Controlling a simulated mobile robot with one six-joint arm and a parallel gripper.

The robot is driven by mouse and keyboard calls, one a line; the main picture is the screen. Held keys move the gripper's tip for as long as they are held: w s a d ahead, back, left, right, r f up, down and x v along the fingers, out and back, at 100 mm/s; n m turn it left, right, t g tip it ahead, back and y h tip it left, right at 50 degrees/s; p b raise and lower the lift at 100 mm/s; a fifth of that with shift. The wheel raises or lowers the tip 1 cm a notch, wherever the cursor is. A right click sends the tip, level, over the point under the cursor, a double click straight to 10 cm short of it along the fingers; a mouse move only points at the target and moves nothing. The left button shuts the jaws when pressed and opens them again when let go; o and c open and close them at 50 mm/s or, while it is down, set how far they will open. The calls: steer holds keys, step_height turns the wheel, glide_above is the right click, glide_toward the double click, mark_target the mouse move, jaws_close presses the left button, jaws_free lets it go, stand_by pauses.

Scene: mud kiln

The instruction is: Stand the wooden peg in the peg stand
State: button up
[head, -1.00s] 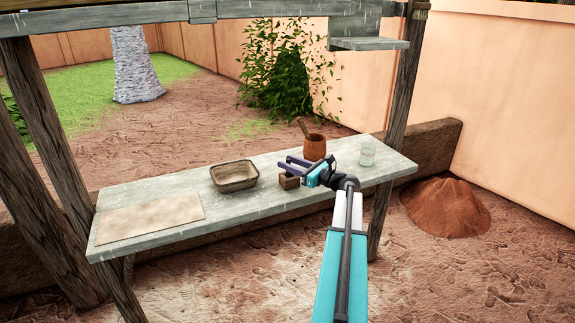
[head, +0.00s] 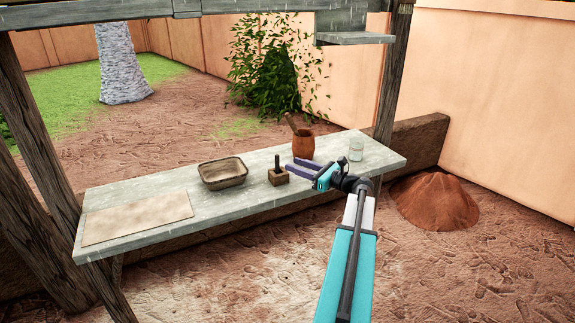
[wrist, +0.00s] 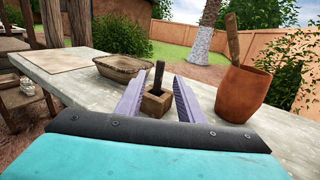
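The wooden peg (head: 277,161) is dark and stands upright in the peg stand (head: 278,177), a small brown block on the grey table. The peg (wrist: 158,76) and stand (wrist: 153,105) also show in the wrist view, ahead of my fingers. My gripper (head: 290,162) is open, its two purple fingers spread apart, just right of the stand. In the wrist view my gripper (wrist: 159,84) has nothing held between its fingers, and the peg appears in line with the gap. The peg's lower end is hidden inside the stand.
On the table (head: 230,210), a shallow clay tray (head: 222,182) is left of the stand and a flat tan board (head: 137,218) farther left.

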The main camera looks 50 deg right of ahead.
steer(key=s, duration=0.5)
steer(key=shift+s+d, duration=0.15)
steer(key=shift+d, duration=0.2)
stand_by(0.6)
